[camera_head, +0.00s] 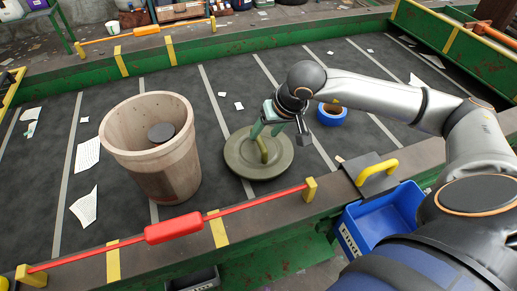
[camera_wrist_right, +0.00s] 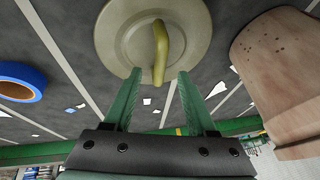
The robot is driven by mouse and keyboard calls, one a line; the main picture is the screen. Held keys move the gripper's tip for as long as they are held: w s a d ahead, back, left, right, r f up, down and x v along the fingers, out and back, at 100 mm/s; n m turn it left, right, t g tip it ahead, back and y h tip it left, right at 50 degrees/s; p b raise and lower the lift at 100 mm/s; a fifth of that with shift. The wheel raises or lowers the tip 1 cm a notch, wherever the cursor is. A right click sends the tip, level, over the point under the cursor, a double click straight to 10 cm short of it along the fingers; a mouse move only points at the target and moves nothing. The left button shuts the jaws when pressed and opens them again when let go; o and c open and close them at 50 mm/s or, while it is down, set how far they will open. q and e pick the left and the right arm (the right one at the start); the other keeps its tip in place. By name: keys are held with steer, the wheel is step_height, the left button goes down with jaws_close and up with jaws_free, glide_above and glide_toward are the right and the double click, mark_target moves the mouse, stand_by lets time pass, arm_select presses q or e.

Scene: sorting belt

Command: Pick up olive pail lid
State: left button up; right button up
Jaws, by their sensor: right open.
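The olive pail lid (camera_head: 246,168) is a round disc with a raised yellow-green handle (camera_head: 263,150), lying on the dark belt in the head view. In the right wrist view the lid (camera_wrist_right: 113,35) fills the top middle, and its handle (camera_wrist_right: 160,55) points down between the fingertips. My right gripper (camera_head: 273,128) is just above the lid's far side in the head view. In the right wrist view its two green fingers (camera_wrist_right: 159,72) are apart, with the handle's near end roughly level with the tips. Contact cannot be told. My left gripper is not in view.
A tan bin (camera_head: 150,175) with a dark disc inside stands left of the lid. A blue tape roll (camera_head: 331,117) lies right of it. A red bar (camera_head: 165,230) runs along the near belt edge. A blue crate (camera_head: 385,220) hangs at the front right. Paper scraps lie about.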

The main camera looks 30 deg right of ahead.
mark_target(260, 138)
steer(key=shift+p+x, duration=0.6)
steer(key=shift+x, duration=2.35)
steer(key=shift+w+r, duration=0.15)
jaws_close()
